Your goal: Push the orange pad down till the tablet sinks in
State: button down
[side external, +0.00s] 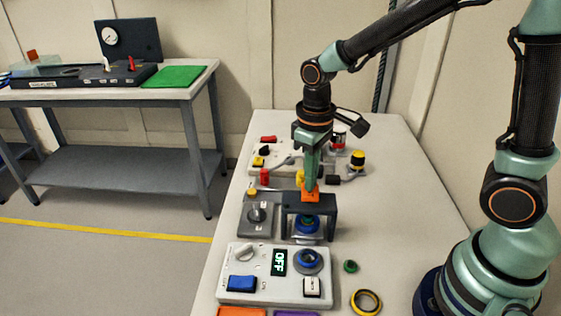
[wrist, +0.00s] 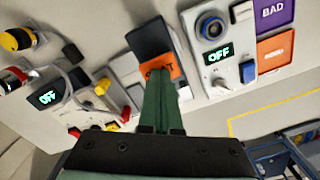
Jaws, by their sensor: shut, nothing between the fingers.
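The orange pad (side external: 311,192) sits at the top of a dark arch-shaped press (side external: 290,208) on the white table. A round blue and green part (side external: 307,223) shows under the arch; I cannot make out the tablet itself. My gripper (side external: 311,183) points straight down with its green fingers shut and empty, tips at the pad. In the wrist view the fingers (wrist: 160,82) overlap the orange pad (wrist: 151,72) and hide part of its lettering. They appear to touch it, but I cannot tell how hard they press.
A white control box (side external: 262,275) with an "OFF" display stands in front of the press, and a grey knob box (side external: 256,216) is at its left. A green ring (side external: 350,266) and a yellow-black ring (side external: 366,302) lie at the right. Several devices crowd behind.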

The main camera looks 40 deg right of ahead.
jog(key=shift+f, duration=0.7)
dwell(0.3)
dwell(0.3)
jog(key=shift+r, duration=3.55)
jog(key=shift+s+d+r, duration=0.15)
jog(key=shift+d+r, duration=0.1)
jog(key=shift+r, duration=0.15)
jog(key=s+d+r+m+t, duration=0.3)
jog(key=s+d+r+t, duration=0.2)
jog(key=shift+s+d+t, duration=0.25)
jog(key=shift+t, duration=0.05)
jog(key=c, duration=1.5)
grip_release()
jog(key=shift+r, duration=0.1)
jog(key=shift+c, duration=0.2)
